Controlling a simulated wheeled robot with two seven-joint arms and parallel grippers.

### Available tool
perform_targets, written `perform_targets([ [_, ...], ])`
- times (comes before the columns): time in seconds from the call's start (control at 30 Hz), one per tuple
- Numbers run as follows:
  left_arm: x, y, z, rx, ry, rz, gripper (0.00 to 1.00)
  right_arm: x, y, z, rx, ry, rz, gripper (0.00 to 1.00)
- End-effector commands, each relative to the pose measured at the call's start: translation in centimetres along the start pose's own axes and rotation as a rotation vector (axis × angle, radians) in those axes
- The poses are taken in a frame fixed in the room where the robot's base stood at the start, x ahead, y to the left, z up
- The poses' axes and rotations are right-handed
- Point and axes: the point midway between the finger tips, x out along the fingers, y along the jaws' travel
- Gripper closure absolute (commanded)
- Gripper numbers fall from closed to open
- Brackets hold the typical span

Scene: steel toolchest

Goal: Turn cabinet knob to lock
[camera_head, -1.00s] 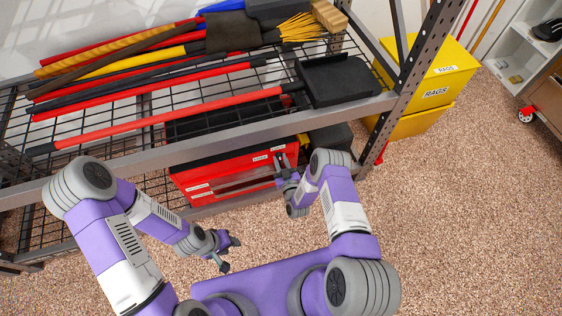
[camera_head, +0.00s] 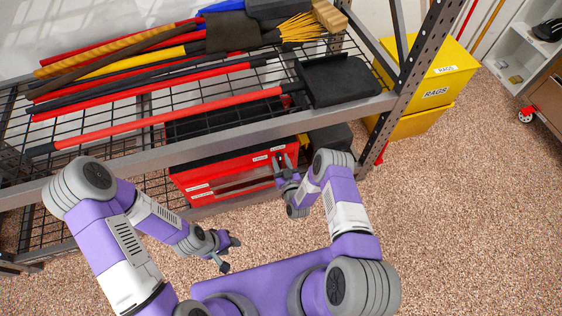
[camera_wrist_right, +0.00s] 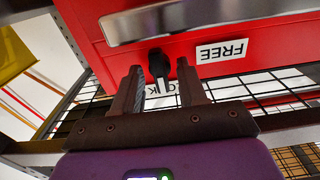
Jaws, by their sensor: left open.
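The red steel cabinet (camera_head: 225,180) stands on the lower shelf, with a silver drawer handle strip and white labels on its front. Its dark knob (camera_wrist_right: 158,64) shows in the right wrist view, with a pale tag or key-like piece below it. My right gripper (camera_wrist_right: 160,72) is open, with one finger on each side of the knob and visible gaps beside it. In the head view my right gripper (camera_head: 283,164) is at the right part of the cabinet front, and the knob is hard to make out there. My left gripper (camera_head: 228,252) is open and empty, low and away from the cabinet.
The metal shelf edge (camera_head: 150,153) runs above the cabinet, close over my arms. Long-handled tools (camera_head: 170,120) lie on the upper wire shelf. Yellow bins (camera_head: 425,90) marked RAGS stand at right. The speckled floor (camera_head: 470,210) at right is clear.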

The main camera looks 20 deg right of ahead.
Motion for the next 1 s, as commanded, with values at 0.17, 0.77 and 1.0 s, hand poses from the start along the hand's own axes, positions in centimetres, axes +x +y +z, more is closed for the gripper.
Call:
perform_targets([
  [0.17,-0.3,0.1,0.0,0.0,0.0,0.0,0.57,-0.5,0.0,0.0,-0.001,-0.002,0.0,0.58],
  [0.77,-2.5,0.9,0.1,0.0,0.0,0.0,0.57,-7.6,0.0,-0.1,0.0,0.0,0.0,0.58],
  [1.0,-2.4,0.9,0.1,0.0,0.0,0.0,0.57,-7.6,0.0,0.0,0.0,0.0,0.0,0.58],
])
